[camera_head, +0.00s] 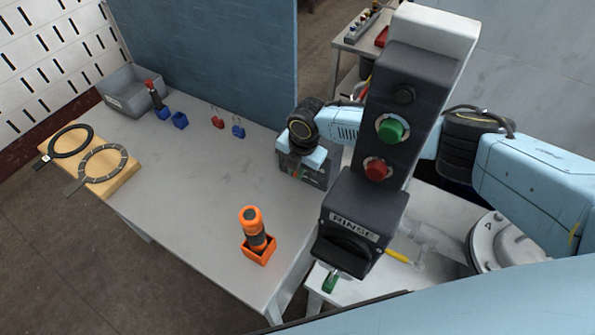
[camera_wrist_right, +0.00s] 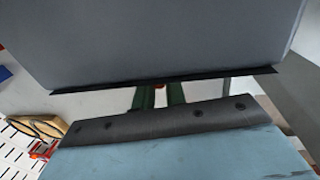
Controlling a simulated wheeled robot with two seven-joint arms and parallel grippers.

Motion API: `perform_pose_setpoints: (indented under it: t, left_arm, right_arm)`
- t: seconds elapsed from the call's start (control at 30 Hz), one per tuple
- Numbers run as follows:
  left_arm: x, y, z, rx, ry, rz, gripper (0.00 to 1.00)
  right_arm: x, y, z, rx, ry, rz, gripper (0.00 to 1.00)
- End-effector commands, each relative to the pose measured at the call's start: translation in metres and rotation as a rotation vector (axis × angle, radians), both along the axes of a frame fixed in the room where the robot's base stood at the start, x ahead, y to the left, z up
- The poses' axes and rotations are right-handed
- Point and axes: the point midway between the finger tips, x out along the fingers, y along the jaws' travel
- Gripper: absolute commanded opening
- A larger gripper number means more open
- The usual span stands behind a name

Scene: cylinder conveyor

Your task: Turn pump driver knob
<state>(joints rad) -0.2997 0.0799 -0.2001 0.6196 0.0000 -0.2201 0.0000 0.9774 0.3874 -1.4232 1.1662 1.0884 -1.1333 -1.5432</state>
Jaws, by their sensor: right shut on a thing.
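The pump driver appears to be the dark grey box (camera_head: 318,177) at the right end of the grey table in the head view, partly hidden by my wrist and the control post. My right gripper (camera_head: 296,171) comes in from behind the post and points down at this box. In the wrist view a large grey face (camera_wrist_right: 160,40) fills the top. There my right gripper's green fingers (camera_wrist_right: 160,95) are close together at its lower edge. They are shut on a small red piece (camera_wrist_right: 159,86), seemingly the knob, mostly hidden. My left gripper is not in view.
A control post (camera_head: 405,85) with green and red buttons and a RINSE switch box (camera_head: 365,212) stands close in front of my right arm. The grey table (camera_head: 190,210) bears an orange holder (camera_head: 259,255), blue and red small parts, and a grey bin (camera_head: 128,92). Its middle is clear.

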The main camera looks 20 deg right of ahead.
Motion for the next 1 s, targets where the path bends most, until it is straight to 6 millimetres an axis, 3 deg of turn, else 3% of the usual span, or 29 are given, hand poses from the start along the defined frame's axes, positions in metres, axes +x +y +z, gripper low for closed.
perform_pose_setpoints:
  t: [0.67,0.7,0.83,1.0]
  left_arm:
    - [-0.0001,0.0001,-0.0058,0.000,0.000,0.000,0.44]
    - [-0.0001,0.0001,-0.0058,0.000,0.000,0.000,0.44]
    - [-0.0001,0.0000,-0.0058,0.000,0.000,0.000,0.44]
    - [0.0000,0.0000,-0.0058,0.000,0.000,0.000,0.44]
  right_arm:
    - [0.0008,0.0004,-0.0004,-0.053,0.052,0.000,0.00]
    - [0.0008,0.0004,-0.0004,-0.052,0.051,0.000,0.17]
    - [0.0008,0.0005,-0.0004,-0.052,0.051,0.000,0.34]
    - [0.0009,0.0006,-0.0002,-0.051,0.050,0.000,0.35]
